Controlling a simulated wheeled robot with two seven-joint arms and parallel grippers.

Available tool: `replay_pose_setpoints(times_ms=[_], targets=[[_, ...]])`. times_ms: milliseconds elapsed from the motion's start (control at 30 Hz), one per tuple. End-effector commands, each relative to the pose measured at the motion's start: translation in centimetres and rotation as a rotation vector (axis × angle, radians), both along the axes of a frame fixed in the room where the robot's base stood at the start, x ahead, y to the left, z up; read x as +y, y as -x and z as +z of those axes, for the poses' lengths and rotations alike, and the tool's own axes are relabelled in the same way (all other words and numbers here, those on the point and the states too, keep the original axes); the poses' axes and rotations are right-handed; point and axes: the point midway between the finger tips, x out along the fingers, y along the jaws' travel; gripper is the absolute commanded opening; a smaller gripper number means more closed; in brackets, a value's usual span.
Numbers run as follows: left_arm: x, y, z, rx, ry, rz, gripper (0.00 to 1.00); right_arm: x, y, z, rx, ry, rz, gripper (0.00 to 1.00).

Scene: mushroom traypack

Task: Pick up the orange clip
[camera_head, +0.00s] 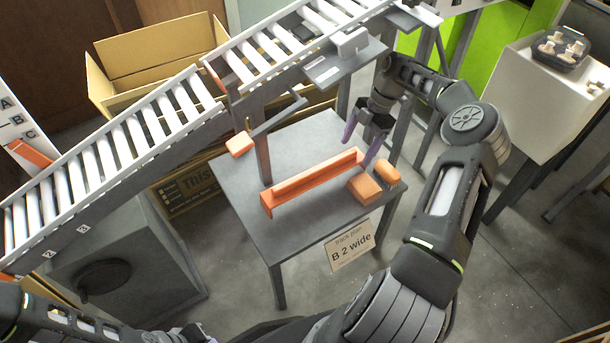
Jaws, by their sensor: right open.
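Several orange pieces lie on the grey table, and I cannot tell for sure which is the clip. A small ridged orange piece (387,174) sits at the table's right edge. A plain orange block (364,187) is just left of it. A long orange channel (312,184) lies across the middle. Another orange block (239,144) is at the far left corner. My right gripper (358,152) has its purple fingers apart, pointing down over the back right of the table, close to the channel's right end. It appears empty.
The grey table (240,205) has free room at its front left. A card reading "B 2 wide" (352,246) hangs at its front. A roller conveyor (125,150) slopes behind it, with a post at the table's back. A white stand (545,100) holding a dark tray is right.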

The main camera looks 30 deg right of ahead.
Motion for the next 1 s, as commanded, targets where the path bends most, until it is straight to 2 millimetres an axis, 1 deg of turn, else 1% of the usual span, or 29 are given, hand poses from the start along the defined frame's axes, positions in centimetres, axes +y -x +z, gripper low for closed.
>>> replay_pose_setpoints(times_ms=[233, 367, 467, 700, 800, 900, 1000], targets=[[0.0, 0.0, 0.0, 0.000, 0.000, 0.000, 0.00, 0.3, -0.1, 0.1, 0.000, 0.000, -0.002, 0.78], [0.0, 0.0, -0.2, 0.000, -0.001, 0.001, 0.00, 1.5, -0.1, 0.0, -0.001, -0.001, 0.000, 0.78], [0.1, -0.1, -0.4, -0.002, -0.001, 0.002, 0.00, 3.2, -0.1, 0.0, 0.000, -0.001, 0.000, 0.78], [0.3, -0.3, -1.2, -0.005, -0.005, 0.008, 0.00, 8.7, -0.2, -0.1, 0.000, 0.000, 0.001, 0.78], [0.4, -0.4, -1.5, -0.006, -0.006, 0.009, 0.00, 10.5, -0.3, 0.0, 0.000, 0.000, -0.002, 0.78], [0.4, -0.4, -1.6, -0.007, -0.006, 0.011, 0.00, 11.6, -0.3, 0.0, -0.002, 0.001, -0.004, 0.78], [0.4, -0.5, -1.6, -0.008, -0.007, 0.011, 0.00, 12.0, -0.3, 0.1, -0.001, 0.001, -0.005, 0.78]])
